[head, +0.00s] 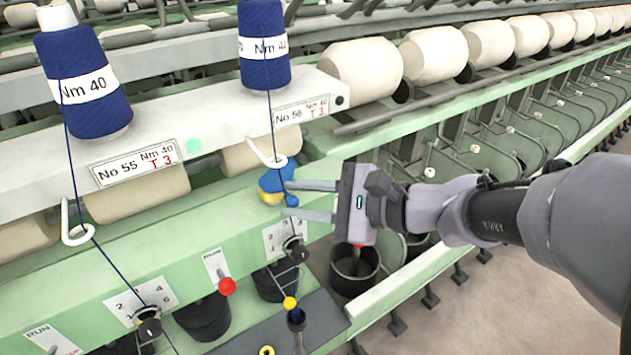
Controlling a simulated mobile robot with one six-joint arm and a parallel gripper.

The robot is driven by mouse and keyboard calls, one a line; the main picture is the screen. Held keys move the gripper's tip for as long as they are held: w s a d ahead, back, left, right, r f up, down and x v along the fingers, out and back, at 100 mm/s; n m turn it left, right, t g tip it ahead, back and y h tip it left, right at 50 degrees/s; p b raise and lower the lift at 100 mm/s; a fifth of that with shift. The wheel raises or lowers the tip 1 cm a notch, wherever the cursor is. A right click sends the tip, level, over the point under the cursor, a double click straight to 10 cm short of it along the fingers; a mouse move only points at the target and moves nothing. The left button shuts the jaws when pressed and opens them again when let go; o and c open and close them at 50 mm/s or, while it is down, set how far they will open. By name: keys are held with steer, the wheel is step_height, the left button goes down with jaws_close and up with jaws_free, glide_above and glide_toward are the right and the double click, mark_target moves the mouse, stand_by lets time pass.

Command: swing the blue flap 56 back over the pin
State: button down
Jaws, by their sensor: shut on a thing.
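The blue flap (287,172) is on the green rail below the No 56 label (301,112), with a yellow part (267,189) beside it. My gripper (287,199) reaches in from the right, its two fingers pointing left. It is shut on a small blue part of the flap, which shows between the fingertips. The fingers partly cover the flap, and the pin cannot be made out. A dark thread runs down from the blue Nm 40 cone (264,20) through a white hook (268,155) and passes close by the flap and fingertips.
The No 55 place on the left has its own blue cone (85,85), white hook (77,222) and dark thread. Below my gripper are a dark knob (295,250), a red knob (227,286) and a black can (355,268). Open floor lies at the lower right.

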steer(key=shift+a+r, duration=0.4)
steer(key=shift+a, duration=0.1)
steer(key=c, duration=1.4)
jaws_free()
steer(key=shift+c, duration=0.2)
steer(key=shift+d+r, duration=0.1)
steer(key=shift+d, duration=0.2)
steer(key=p+v, duration=0.2)
steer(key=v, duration=1.4)
steer(key=shift+s+d+f, duration=0.2)
steer(key=shift+d+f, duration=0.1)
steer(key=shift+d, duration=0.2)
